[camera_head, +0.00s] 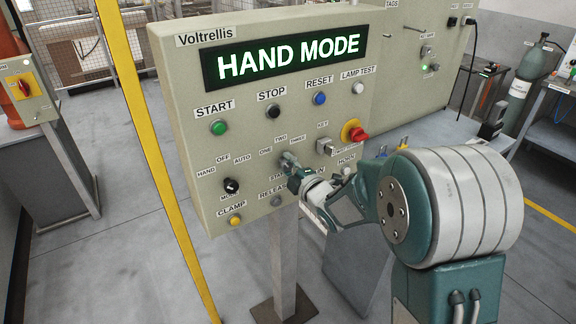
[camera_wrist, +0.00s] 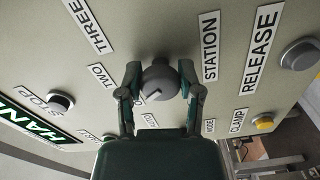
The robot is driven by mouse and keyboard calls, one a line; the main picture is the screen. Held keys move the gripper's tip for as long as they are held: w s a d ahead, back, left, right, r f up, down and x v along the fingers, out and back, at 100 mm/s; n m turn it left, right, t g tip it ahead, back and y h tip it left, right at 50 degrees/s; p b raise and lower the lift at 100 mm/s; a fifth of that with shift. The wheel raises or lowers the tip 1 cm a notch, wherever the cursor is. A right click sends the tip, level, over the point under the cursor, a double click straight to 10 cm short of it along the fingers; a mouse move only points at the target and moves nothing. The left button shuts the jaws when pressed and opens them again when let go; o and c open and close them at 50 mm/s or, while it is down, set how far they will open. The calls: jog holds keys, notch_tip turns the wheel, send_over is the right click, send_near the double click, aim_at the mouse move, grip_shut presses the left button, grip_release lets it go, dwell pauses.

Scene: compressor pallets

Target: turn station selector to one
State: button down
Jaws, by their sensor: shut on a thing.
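The grey round station selector (camera_wrist: 161,82) is on the beige panel, under the labels ONE, TWO and THREE in the head view and above STATION. In the wrist view my gripper (camera_wrist: 160,72) has one finger on each side of it, closed on the knob. A small pale mark shows on the knob's face toward the lower left; which label it points to is hard to tell. In the head view my gripper (camera_head: 289,165) covers most of the selector. The display (camera_head: 287,59) reads HAND MODE.
The black mode selector (camera_head: 231,186) and yellow clamp button (camera_head: 235,220) are left of my gripper. A grey release button (camera_head: 276,201) is just below. A key switch (camera_head: 324,146) and a red knob on yellow (camera_head: 355,133) are to the right. A yellow post (camera_head: 150,140) stands left.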

jog(key=shift+s+f+n, duration=0.1)
jog(key=shift+f+n, duration=0.05)
jog(key=shift+n, duration=0.95)
jog(key=shift+c, duration=2.4)
grip_release()
jog(key=shift+f, duration=0.1)
jog(key=shift+o, duration=1.1)
jog(key=shift+a, duration=0.2)
